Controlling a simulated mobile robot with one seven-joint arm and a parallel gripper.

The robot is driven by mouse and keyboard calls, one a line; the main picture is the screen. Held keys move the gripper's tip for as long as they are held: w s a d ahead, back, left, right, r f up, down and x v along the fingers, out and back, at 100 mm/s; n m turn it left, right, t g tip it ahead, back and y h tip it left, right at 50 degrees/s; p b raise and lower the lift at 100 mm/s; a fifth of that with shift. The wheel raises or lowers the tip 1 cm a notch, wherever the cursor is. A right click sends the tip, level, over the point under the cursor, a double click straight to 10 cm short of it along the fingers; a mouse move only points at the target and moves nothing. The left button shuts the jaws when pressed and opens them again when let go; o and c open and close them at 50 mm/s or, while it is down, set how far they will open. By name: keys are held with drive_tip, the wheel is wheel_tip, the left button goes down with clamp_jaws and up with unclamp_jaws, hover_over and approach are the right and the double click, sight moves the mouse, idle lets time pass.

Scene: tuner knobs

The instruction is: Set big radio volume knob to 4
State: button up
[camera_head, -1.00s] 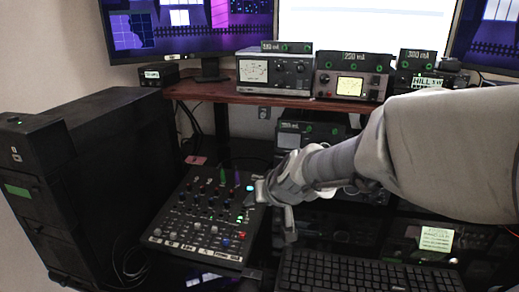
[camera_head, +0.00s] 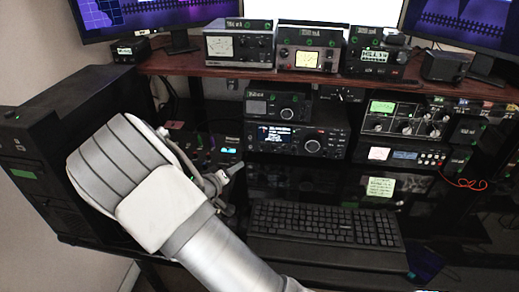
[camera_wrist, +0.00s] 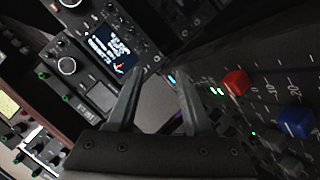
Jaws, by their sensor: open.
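The big radio (camera_head: 325,133) is a dark unit with a lit blue display, under the shelf behind the keyboard. Its large dial (camera_head: 312,146) is right of the display. The radio (camera_wrist: 125,32) shows turned in the wrist view, its large dial (camera_wrist: 70,2) cut by the top edge. I cannot tell which small knob is volume, nor read its setting. My gripper (camera_head: 236,190) is left of and in front of the radio, apart from it. In the wrist view my gripper (camera_wrist: 160,78) is open and empty, its fingertips just beyond the radio's display end.
A smaller radio (camera_head: 272,106) sits on top of the big one. A mixer (camera_head: 212,152), mostly hidden by my arm, shows red and blue knobs close by in the wrist view. The keyboard (camera_head: 325,224) lies in front. A shelf (camera_head: 220,69) with meters runs above.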

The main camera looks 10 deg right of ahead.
sight(262, 150)
drive_tip(key=shift+s+d+r+n+t+h+p, duration=0.15)
drive_tip(key=shift+s+n+t+h+p, duration=0.35)
drive_tip(key=shift+s+h, duration=0.45)
drive_tip(key=shift+w+d+f+b, duration=0.15)
drive_tip(key=shift+w+f+b, duration=0.1)
drive_tip(key=shift+b, duration=0.05)
drive_tip(key=b+x, duration=0.2)
drive_tip(key=x, duration=1.4)
drive_tip(key=shift+w+d, duration=0.2)
drive_tip(key=shift+w, duration=0.15)
clamp_jaws()
